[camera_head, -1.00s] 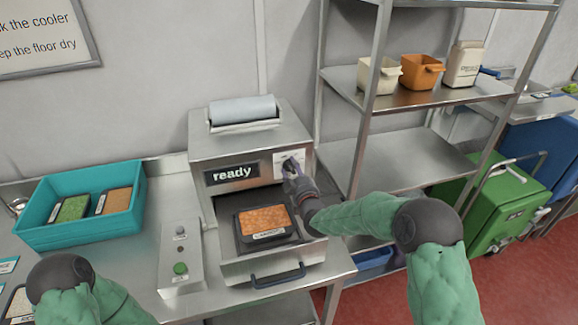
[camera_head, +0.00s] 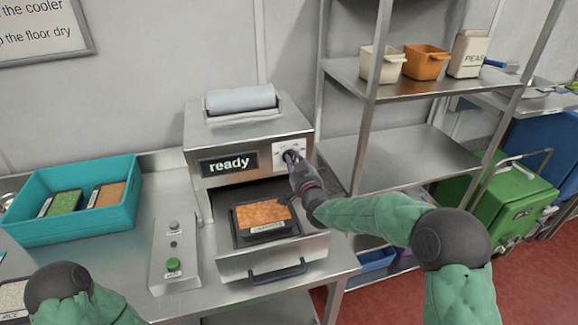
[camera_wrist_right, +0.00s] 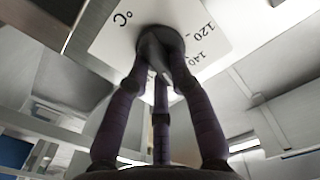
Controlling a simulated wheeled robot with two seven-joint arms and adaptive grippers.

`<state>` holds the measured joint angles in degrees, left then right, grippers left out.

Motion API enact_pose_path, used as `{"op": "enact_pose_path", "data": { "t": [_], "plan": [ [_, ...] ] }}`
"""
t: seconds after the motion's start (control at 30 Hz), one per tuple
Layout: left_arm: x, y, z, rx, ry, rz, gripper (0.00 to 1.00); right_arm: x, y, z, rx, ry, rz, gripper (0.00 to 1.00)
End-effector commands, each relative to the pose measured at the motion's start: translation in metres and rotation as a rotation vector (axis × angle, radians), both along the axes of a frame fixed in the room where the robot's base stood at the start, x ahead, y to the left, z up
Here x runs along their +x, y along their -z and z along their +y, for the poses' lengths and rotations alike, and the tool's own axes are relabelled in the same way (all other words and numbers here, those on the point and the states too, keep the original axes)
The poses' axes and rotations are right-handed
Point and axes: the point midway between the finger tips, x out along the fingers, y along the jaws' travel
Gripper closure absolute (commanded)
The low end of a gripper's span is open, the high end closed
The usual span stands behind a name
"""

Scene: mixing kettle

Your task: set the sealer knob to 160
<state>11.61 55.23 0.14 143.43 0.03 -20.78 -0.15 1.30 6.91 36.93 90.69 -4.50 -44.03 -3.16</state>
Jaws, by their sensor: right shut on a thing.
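The sealer (camera_head: 247,150) stands on the steel counter, and its display (camera_head: 229,164) reads "ready". The dark round knob (camera_head: 290,156) sits on a white dial plate at the sealer's upper right front. My right gripper (camera_head: 294,162) is shut on the knob. In the right wrist view the fingers close around the knob (camera_wrist_right: 160,42), in front of the dial plate (camera_wrist_right: 110,32), where "°C", "120" and "140" show. The knob's pointer and the 160 mark are hidden. My left arm shows at the lower left; its gripper is out of view.
A filled tray (camera_head: 264,217) sits in the sealer's open drawer. A control box (camera_head: 175,255) with a green button stands to its left, beside a teal crate (camera_head: 75,228) holding two packs. A steel shelf (camera_head: 400,155) rises close to the right of the sealer.

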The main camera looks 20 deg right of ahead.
Motion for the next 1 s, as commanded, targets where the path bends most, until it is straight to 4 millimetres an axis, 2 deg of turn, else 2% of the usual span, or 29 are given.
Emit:
{"op": "enact_pose_path", "data": {
  "t": [0.03, 0.13, 0.17, 0.23, 0.6, 1.0],
  "plan": [
    [0.0, 0.016, 0.0, 0.0, 0.0, 0.0, 1.0, 0.0, 0.006, 0.0, 0.066, 0.0, -0.001, 1.0],
    [0.0, 0.028, 0.0, 0.0, 0.0, 0.0, 1.0, 0.0, 0.007, -0.001, 0.183, -0.001, 0.006, 1.0],
    [0.0, 0.022, 0.0, 0.0, 0.0, 0.001, 1.0, 0.0, 0.005, 0.0, 0.175, -0.001, 0.01, 0.69],
    [0.0, 0.019, 0.0, 0.0, 0.0, 0.0, 1.0, 0.0, 0.002, -0.001, 0.172, -0.001, 0.008, 0.5],
    [0.0, 0.02, 0.0, 0.0, 0.0, 0.0, 1.0, -0.003, 0.001, -0.001, 0.169, 0.0, 0.007, 0.5],
    [0.0, 0.035, 0.0, 0.0, 0.0, 0.0, 1.0, -0.042, 0.002, -0.002, 0.169, 0.0, 0.007, 0.5]
  ]
}}
